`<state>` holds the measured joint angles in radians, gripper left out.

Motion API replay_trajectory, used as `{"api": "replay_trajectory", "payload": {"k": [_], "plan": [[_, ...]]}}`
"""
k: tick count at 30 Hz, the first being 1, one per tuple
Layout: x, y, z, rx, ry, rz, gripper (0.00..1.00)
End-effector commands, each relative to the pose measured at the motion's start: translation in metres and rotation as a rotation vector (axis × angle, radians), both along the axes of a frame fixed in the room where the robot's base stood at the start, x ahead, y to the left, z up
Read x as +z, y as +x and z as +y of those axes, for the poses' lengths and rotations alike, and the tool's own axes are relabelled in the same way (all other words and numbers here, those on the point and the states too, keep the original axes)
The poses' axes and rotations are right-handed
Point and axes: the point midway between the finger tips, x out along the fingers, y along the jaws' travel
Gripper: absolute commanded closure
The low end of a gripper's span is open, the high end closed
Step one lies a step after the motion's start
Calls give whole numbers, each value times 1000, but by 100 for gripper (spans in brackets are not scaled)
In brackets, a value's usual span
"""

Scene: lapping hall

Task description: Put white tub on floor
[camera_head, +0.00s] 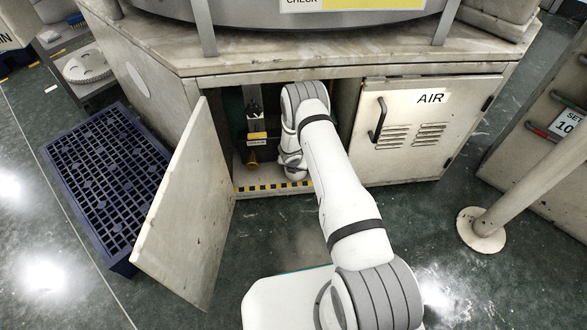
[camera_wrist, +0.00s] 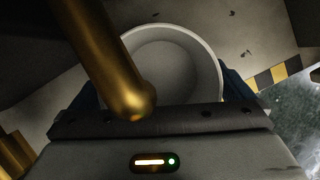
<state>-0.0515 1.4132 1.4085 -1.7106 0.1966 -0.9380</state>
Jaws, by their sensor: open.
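The white tub (camera_wrist: 184,68) shows in the wrist view as a round, open vessel seen from above. It looks empty. It stands inside the cabinet on a pale surface. My gripper (camera_wrist: 162,92) is open, with a blue finger at each side of the tub. I cannot tell whether the fingers touch it. In the head view my arm reaches into the open cabinet (camera_head: 243,187), and the tub and fingertips are hidden there. The dark green floor (camera_head: 285,235) lies in front of the cabinet.
A brass pipe (camera_wrist: 108,62) crosses close in front of the tub in the wrist view. The left cabinet door (camera_head: 188,215) stands open; the AIR door (camera_head: 415,125) is shut. A blue grated pallet (camera_head: 105,175) lies at left. A striped sill (camera_head: 262,188) edges the opening.

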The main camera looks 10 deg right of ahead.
Motion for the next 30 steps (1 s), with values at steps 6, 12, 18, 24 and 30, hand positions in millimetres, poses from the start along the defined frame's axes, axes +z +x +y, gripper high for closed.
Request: {"api": "replay_trajectory", "payload": {"k": [6, 12, 18, 24, 30], "plan": [[22, -4, 2, 2, -1, -1, 0], [14, -24, 12, 3, -3, 4, 0], [15, -49, 25, 5, -3, 4, 0], [15, -80, 41, 4, -2, 4, 0], [15, -104, 52, 1, -2, 2, 0]]}}
